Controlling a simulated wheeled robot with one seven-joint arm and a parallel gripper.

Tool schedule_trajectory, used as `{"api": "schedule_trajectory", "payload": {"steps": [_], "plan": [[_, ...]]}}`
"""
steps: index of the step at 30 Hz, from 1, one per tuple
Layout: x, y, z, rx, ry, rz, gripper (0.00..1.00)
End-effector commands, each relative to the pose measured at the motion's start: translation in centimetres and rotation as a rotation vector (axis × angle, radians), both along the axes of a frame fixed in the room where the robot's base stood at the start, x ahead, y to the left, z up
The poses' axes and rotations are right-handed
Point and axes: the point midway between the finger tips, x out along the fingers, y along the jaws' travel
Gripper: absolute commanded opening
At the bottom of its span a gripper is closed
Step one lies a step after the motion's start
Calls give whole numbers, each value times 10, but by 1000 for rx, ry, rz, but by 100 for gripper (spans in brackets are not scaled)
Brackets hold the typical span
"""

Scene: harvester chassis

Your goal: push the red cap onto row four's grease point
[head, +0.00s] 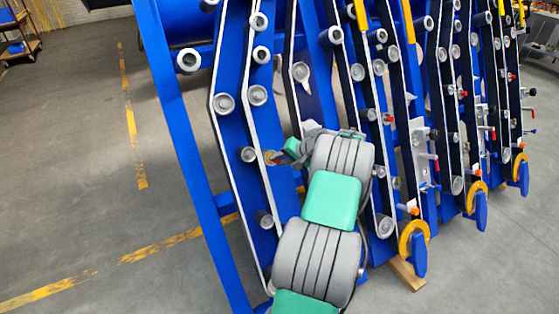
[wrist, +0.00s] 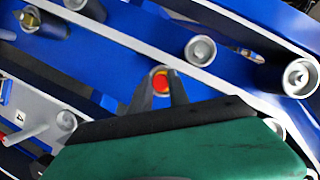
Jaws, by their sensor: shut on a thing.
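The red cap (wrist: 161,82) sits between the two fingertips of my gripper (wrist: 161,92) in the wrist view, its orange-red round face showing. My gripper is shut on it. A plate marked 4 (wrist: 19,117) shows at the left edge of that view. A brass-coloured fitting (wrist: 30,18) on a roller shows at the top left, apart from the cap; I cannot tell whether it is the grease point. In the head view my gripper (head: 274,158) is beside the belts of the nearest blue row unit; the cap is too small there to make out clearly.
Blue row units (head: 188,140) with rollers and belts stand side by side, running off to the right. A grey roller (wrist: 200,50) and a larger one (wrist: 300,76) lie close to my gripper. A red-ended lever (wrist: 10,135) is at left. Open floor (head: 70,170) lies left.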

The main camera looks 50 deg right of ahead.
Motion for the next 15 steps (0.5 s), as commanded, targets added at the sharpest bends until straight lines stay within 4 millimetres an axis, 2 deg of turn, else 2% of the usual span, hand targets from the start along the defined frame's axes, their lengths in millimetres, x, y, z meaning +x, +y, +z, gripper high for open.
{"api": "schedule_trajectory", "payload": {"steps": [15], "plan": [[8,-2,-6,0,0,1,0]]}}
